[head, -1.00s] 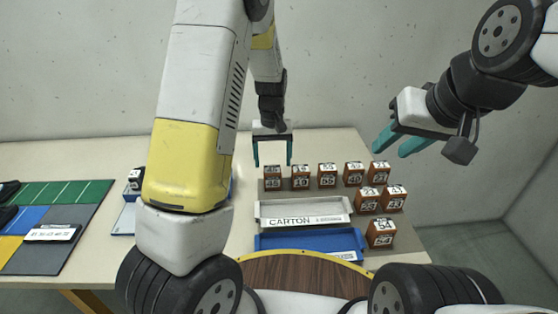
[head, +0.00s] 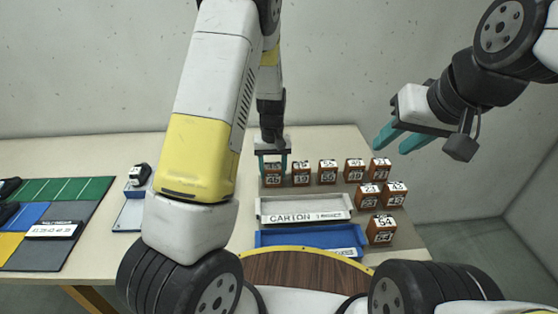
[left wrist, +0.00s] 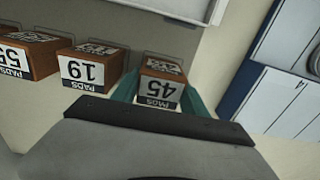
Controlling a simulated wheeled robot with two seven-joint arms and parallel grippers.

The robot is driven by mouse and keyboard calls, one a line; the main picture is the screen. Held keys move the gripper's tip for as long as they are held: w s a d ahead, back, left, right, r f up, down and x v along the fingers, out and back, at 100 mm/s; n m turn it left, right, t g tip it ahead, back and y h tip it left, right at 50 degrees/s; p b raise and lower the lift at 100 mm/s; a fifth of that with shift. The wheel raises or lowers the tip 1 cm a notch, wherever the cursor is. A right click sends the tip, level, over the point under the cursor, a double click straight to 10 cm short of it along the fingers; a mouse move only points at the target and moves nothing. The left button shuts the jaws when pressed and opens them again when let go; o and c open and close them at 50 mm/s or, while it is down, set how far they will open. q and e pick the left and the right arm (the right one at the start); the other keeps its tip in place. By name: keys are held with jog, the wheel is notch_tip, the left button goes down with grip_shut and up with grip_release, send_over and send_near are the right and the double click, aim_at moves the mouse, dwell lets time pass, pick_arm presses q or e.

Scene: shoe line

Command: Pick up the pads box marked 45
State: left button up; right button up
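The pads box marked 45 (left wrist: 159,90) is a brown box with a white label, between the two teal fingers of my left gripper (left wrist: 160,92) in the left wrist view. In the head view that box (head: 273,181) stands at the left end of the back row, and my left gripper (head: 273,163) reaches down around it from above. The fingers are on both sides of the box; I cannot tell if they touch it. My right gripper (head: 402,140) hangs open and empty in the air at the right, above the table.
The pads box marked 19 (left wrist: 90,68) stands beside the 45 box, with more boxes further along the row. A carton tray (head: 305,209) and a blue tray (head: 310,238) lie in front. A box marked 54 (head: 381,229) stands at the right.

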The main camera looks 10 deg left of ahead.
pick_arm(q)
jog(key=shift+c, duration=1.4)
jog(key=shift+r, duration=0.1)
